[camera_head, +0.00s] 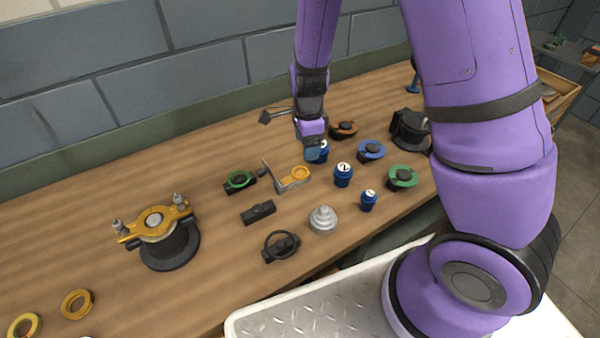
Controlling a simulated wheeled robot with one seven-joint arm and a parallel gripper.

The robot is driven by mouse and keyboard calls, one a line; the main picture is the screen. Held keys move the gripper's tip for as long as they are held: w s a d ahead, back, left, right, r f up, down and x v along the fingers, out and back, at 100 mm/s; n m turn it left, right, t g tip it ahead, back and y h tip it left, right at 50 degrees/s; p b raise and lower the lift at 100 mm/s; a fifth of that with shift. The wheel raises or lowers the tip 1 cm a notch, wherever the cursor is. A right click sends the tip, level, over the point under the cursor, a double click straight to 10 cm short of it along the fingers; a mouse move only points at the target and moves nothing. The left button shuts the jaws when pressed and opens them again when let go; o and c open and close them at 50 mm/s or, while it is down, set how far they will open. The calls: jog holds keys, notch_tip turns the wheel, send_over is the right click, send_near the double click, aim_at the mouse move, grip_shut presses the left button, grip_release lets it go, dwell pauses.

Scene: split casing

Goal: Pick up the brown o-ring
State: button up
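An orange-brown ring-shaped part (344,134) with a dark centre lies on the wooden table, towards the back; it is the brownest ring in view. A dark, nearly black ring (282,238) stands over a small dark block near the front edge. I cannot tell surely which of them is the brown o-ring. My gripper (310,143) points down just left of the orange-brown part, over a blue numbered piece (318,154). Its fingertips are small and partly hidden, so its opening and any contact with the blue piece are unclear.
Blue numbered pieces (343,175), a blue ring part (371,150) and a green ring part (403,178) stand nearby. A grey stepped piece (323,220) is in front. The casing with a yellow clamp (172,245) stands left. The table's left back (70,215) is clear.

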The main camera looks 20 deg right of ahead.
aim_at(300, 173)
jog(key=shift+o, duration=0.7)
jog(key=shift+a+r+n, duration=0.15)
jog(key=shift+n, duration=0.85)
jog(key=shift+s+a+f+n, duration=0.1)
jog(key=shift+a+f+n, duration=0.2)
jog(key=shift+f+n, duration=2.3)
jog(key=shift+s+a+f+n, duration=0.15)
jog(key=shift+a+n, duration=0.15)
jog(key=shift+n, duration=4.55)
jog(key=shift+w+a+f+n, duration=0.1)
jog(key=shift+a+f+n, duration=0.2)
jog(key=shift+f+n, duration=2.3)
notch_tip(300, 173, up, 2)
jog(key=shift+r+n, duration=0.15)
jog(key=shift+n, duration=1)
jog(key=c, duration=1.1)
